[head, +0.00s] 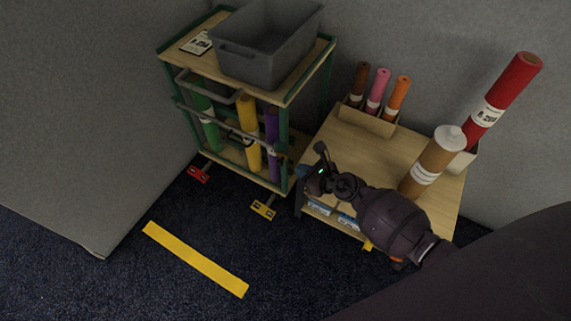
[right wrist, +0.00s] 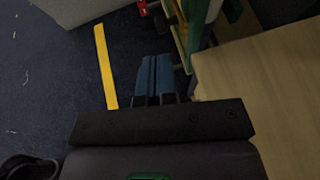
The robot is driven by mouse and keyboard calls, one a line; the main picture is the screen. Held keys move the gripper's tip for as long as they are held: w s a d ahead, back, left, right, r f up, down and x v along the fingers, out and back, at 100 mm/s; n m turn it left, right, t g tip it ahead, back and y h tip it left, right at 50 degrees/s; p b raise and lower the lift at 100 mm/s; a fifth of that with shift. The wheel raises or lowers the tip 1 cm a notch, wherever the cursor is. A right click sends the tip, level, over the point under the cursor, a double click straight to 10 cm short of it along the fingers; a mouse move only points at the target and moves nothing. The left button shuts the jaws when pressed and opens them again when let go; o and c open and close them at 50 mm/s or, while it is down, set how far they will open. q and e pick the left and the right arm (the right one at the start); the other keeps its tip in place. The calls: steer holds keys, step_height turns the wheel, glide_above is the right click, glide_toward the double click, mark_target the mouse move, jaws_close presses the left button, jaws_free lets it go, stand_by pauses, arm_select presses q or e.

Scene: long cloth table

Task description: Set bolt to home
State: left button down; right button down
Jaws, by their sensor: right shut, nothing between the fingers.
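Several cloth bolts are in the head view; which one the task means I cannot tell. A brown bolt (head: 420,175) stands upright on the wooden table (head: 385,155), partly behind my right arm. A tall red bolt (head: 508,90) leans in a pale holder at the table's right. Green (head: 206,122), yellow (head: 248,130) and purple (head: 272,130) bolts stand in the green-framed cart. My right gripper (head: 303,171) is between cart and table, touching no bolt. Its blue fingers are shut and empty in the right wrist view (right wrist: 155,78). My left gripper is out of view.
A grey bin (head: 265,60) sits on the cart top beside a label card (head: 196,43). A wooden rack (head: 367,118) holds small brown, pink and orange rolls. Packs lie on the table's lower shelf. A yellow floor strip (head: 195,258) crosses open carpet. Grey walls stand behind and left.

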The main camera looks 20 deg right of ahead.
mark_target(278, 161)
steer(key=b+x, duration=0.2)
steer(key=x, duration=0.4)
steer(key=shift+w+a+f, duration=0.1)
steer(key=shift+w, duration=0.25)
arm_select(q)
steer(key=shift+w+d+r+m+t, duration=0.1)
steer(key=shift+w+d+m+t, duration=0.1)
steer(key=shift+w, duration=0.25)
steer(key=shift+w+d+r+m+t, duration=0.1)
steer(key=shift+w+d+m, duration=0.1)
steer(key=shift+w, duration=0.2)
arm_select(e)
steer(key=shift+w+a, duration=0.95)
steer(key=shift+w, duration=0.25)
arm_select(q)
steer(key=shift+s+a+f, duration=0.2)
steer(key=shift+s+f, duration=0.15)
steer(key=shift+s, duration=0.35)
arm_select(e)
steer(key=shift+w+a, duration=0.1)
